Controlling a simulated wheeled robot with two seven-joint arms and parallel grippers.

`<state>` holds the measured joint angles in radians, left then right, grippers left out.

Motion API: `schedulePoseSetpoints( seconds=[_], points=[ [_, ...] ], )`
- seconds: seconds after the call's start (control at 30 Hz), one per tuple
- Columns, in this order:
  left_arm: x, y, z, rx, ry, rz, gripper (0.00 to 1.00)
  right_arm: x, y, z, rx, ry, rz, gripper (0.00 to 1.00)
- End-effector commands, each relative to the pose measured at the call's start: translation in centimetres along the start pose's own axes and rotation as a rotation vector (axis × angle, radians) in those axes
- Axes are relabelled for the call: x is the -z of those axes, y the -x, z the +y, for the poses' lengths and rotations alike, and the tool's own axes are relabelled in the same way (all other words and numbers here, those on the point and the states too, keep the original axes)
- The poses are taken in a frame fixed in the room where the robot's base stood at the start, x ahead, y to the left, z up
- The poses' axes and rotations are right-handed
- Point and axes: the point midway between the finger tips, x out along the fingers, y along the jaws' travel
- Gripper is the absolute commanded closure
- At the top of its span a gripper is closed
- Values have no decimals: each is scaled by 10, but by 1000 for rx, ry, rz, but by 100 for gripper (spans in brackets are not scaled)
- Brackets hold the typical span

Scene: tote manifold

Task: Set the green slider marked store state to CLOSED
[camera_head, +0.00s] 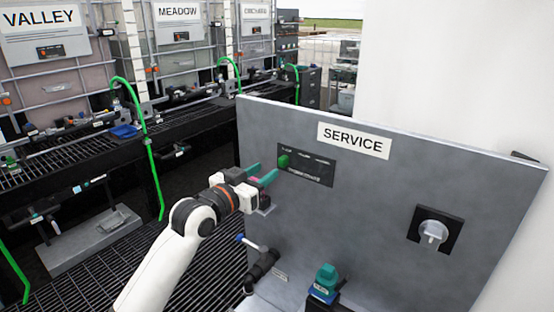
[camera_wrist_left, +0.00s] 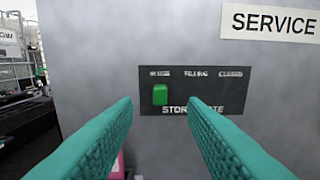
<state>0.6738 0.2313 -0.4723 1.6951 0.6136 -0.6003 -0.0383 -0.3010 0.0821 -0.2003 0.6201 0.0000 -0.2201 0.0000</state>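The green slider (camera_head: 283,161) sits at the left end of a dark panel (camera_head: 318,172) on the grey service board. In the left wrist view the slider (camera_wrist_left: 160,94) is under the leftmost label, which is hard to read. FILLING is at the middle and CLOSED at the right end of the panel (camera_wrist_left: 228,92). STORE STATE is printed below, partly hidden by my finger. My left gripper (camera_head: 262,174) has its teal fingers apart and empty, pointing at the panel. In the wrist view the slider shows between the fingertips (camera_wrist_left: 160,120), seemingly with a gap before the board.
A SERVICE sign (camera_head: 353,140) is above the panel. A teal-topped fitting (camera_head: 326,280) and a blue-ended valve handle (camera_head: 250,243) stand below. Green hoses (camera_head: 152,165) and racks are at left.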

Motion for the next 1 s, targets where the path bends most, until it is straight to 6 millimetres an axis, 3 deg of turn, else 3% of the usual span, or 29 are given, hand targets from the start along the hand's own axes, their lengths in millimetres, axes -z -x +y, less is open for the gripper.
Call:
schedulePoseSetpoints(
  seconds=[0.1,0.3,0.77,1.0],
  points=[
    [-3,-25,0,1,2,2,62,-1,9,0,0,0,0,100],
    [-1,-52,0,1,1,1,62,-2,14,0,0,-1,0,100],
    [0,-63,0,-1,-1,0,62,-2,15,3,-4,-2,-1,100],
    [1,-63,0,-1,0,0,100,-3,15,3,-3,-2,-2,100]
  ],
)
